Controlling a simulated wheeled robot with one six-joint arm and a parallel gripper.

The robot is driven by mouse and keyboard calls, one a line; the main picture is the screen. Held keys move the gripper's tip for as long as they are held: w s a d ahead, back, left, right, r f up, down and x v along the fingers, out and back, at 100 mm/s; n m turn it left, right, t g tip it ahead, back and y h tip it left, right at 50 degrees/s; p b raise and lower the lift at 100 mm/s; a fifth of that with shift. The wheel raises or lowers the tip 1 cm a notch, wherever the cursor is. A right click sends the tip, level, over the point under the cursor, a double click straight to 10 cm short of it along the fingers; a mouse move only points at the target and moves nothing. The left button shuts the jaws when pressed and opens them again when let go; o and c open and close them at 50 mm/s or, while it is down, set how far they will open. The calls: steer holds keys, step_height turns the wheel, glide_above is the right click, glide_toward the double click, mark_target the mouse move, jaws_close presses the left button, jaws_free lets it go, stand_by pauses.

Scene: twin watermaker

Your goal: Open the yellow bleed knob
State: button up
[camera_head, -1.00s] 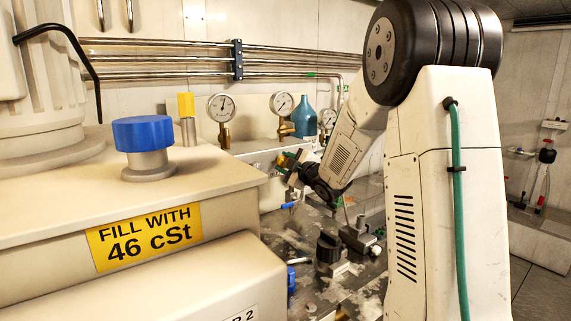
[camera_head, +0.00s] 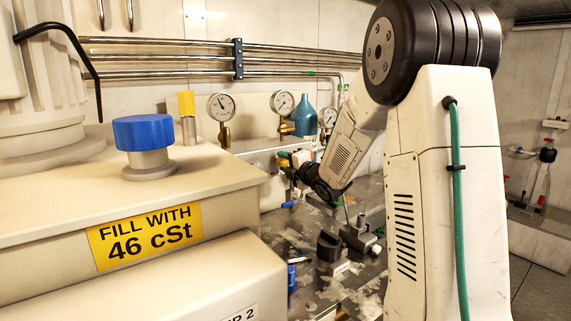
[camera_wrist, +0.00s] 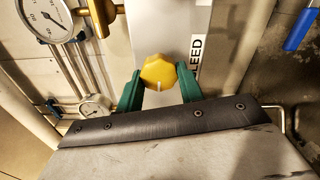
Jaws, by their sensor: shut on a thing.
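The yellow bleed knob (camera_wrist: 158,71) is faceted, with a white mark on its lower edge. It sits between the two green fingers of my gripper (camera_wrist: 159,77) in the wrist view. The fingers are closed on its left and right sides. In the head view my gripper (camera_head: 291,161) is at the panel below the gauges, and the knob cannot be made out clearly there.
Gauges (camera_head: 222,106) stand along the back, with a teal bottle (camera_head: 304,121) among them. In the wrist view a gauge (camera_wrist: 49,18) and a blue handle (camera_wrist: 302,27) are near the knob. A large tank with a blue cap (camera_head: 143,133) fills the left.

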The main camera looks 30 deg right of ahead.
steer(key=shift+f+n, duration=0.1)
steer(key=shift+n, duration=0.2)
steer(key=o, duration=1)
steer(key=s, duration=0.8)
steer(key=shift+d, duration=0.1)
